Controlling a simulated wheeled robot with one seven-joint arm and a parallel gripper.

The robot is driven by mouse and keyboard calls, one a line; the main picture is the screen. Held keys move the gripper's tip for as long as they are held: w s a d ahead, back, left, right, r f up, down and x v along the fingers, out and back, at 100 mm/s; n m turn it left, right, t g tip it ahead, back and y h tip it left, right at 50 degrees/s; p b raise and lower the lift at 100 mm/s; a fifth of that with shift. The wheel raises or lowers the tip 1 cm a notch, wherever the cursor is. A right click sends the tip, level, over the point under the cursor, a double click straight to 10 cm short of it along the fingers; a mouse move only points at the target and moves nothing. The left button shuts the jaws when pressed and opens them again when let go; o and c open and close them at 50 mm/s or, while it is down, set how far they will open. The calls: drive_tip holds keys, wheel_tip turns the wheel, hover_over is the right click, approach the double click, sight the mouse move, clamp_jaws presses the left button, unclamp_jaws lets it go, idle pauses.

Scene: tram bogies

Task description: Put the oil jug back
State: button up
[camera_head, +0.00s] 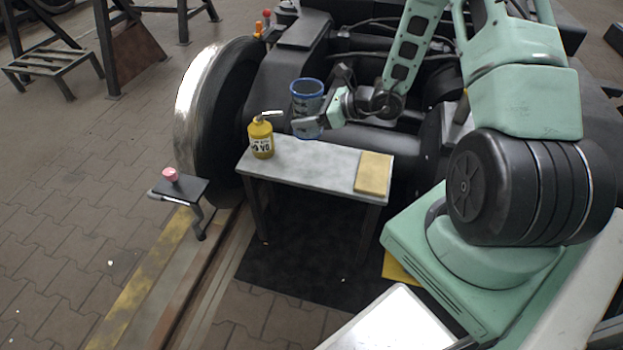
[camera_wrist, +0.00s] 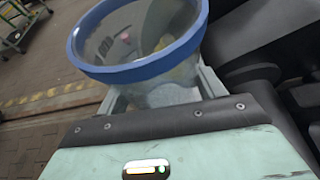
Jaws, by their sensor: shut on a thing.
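A clear, see-through jug with a blue rim (camera_head: 307,88), which I take to be the oil jug, is upright between the fingers of my gripper (camera_head: 312,120). My gripper is shut on it from the right. In the head view its lower end overlaps the back edge of the small grey table (camera_head: 310,158); I cannot tell whether it touches the tabletop. In the wrist view the jug (camera_wrist: 140,45) fills the space between the fingers, its wide open mouth toward the camera. Its base is hidden there.
A yellow labelled bottle with a spout (camera_head: 261,140) stands on the table's left end, left of the jug. A tan pad (camera_head: 374,173) lies on its right end. The bogie with a large wheel (camera_head: 205,115) is behind. A small stand with a pink knob (camera_head: 171,175) is left.

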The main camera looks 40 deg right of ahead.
drive_tip(key=f+b, duration=0.1)
drive_tip(key=d+f+b, duration=0.1)
drive_tip(key=f+b, duration=0.1)
drive_tip(key=f, duration=0.1)
drive_tip(key=shift+w+d, duration=0.2)
drive_tip(key=shift+d, duration=0.2)
wheel_tip(320, 180, down, 9)
drive_tip(key=b, duration=0.2)
drive_tip(key=shift+f+b, duration=0.15)
drive_tip(key=shift+b, duration=0.2)
drive_tip(key=shift+f, duration=0.1)
drive_tip(key=o, duration=1.1)
drive_tip(key=shift+c, duration=0.2)
